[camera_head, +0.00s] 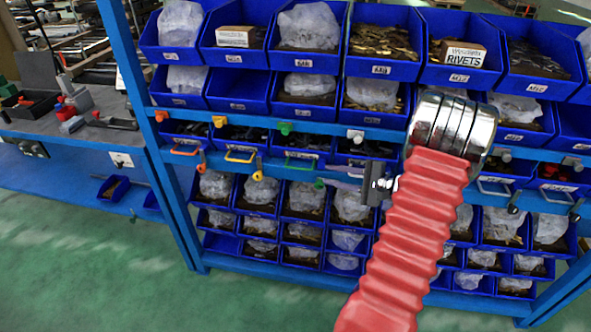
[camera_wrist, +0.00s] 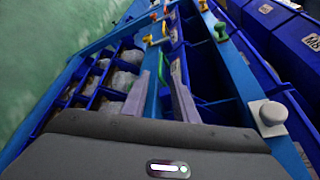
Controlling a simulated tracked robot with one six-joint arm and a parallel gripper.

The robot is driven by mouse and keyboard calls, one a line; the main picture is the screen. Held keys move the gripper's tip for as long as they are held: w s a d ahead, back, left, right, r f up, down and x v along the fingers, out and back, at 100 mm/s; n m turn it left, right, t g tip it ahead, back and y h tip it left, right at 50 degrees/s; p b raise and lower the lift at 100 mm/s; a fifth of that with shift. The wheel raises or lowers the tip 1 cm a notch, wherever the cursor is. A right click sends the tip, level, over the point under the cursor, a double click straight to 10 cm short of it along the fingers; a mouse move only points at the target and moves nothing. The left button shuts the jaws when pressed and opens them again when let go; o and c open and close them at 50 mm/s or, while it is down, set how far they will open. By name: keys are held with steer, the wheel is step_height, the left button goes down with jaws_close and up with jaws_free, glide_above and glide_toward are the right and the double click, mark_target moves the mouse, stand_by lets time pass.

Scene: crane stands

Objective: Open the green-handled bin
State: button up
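The green-handled bin is a blue bin in the row below the upper rail, with a green handle (camera_head: 300,154) across its front. It looks shut, level with its neighbours. A green knob (camera_head: 285,128) sits above it and another green knob (camera_head: 320,183) below. My gripper (camera_head: 338,173) is just right of the green handle in the head view, partly blurred against the bins. In the wrist view my gripper (camera_wrist: 163,82) shows two grey fingers spread apart with nothing held. The green handle (camera_wrist: 176,72) shows near the right fingertip; whether they touch cannot be told.
Yellow (camera_head: 240,155) and orange (camera_head: 185,150) handles lie to the left, with matching knobs. A white knob (camera_wrist: 269,113) stands close on the right in the wrist view. Filled blue bins fill the rack above and below. Green floor (camera_head: 90,270) is open at left.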

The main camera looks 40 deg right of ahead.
mark_target(296, 168)
steer(key=shift+w, duration=0.15)
steer(key=x, duration=1.3)
steer(key=shift+w+a, duration=0.2)
steer(key=shift+w, duration=0.05)
steer(key=shift+f, duration=0.1)
steer(key=c, duration=0.6)
jaws_close()
steer(key=shift+a+f, duration=0.1)
